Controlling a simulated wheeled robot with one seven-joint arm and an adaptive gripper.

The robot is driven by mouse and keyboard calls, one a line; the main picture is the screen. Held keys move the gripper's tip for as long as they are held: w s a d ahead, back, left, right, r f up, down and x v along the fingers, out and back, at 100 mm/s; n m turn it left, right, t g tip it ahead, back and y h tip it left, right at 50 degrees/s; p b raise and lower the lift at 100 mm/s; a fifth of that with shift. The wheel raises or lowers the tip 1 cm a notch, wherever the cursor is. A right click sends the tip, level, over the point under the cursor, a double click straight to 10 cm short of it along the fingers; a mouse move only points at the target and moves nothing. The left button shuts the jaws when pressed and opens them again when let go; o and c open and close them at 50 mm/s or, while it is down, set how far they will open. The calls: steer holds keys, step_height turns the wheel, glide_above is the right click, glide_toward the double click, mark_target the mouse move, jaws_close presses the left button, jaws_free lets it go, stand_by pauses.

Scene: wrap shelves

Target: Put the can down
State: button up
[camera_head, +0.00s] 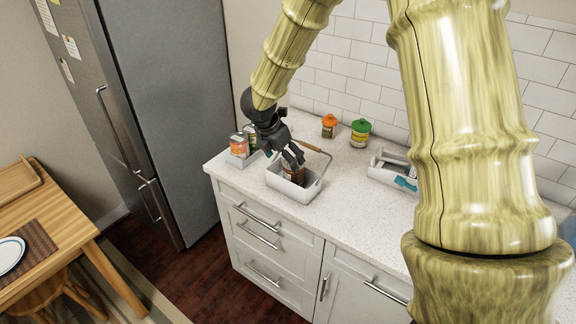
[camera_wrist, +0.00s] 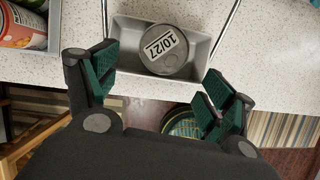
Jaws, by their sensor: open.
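The can (camera_head: 294,175) stands in a white handled container on the counter. In the wrist view the can's grey top (camera_wrist: 164,50) carries a white label reading 10/27. The container (camera_head: 304,194) is a small box with a raised carrying handle, and its grey wall shows in the wrist view (camera_wrist: 207,47). My gripper (camera_head: 292,162) is just above the can in the head view. In the wrist view my gripper (camera_wrist: 156,85) has its green-padded fingers spread wide, with the can's top beyond them and nothing held between them.
A tray (camera_head: 243,160) with several cans stands left of the container. An orange-lidded jar (camera_head: 328,126) and a green-lidded jar (camera_head: 360,132) stand near the tiled wall. Another light container (camera_head: 392,172) sits to the right. Clear counter (camera_head: 340,190) lies between the containers.

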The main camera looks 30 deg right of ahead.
steer(key=shift+v, duration=1.25)
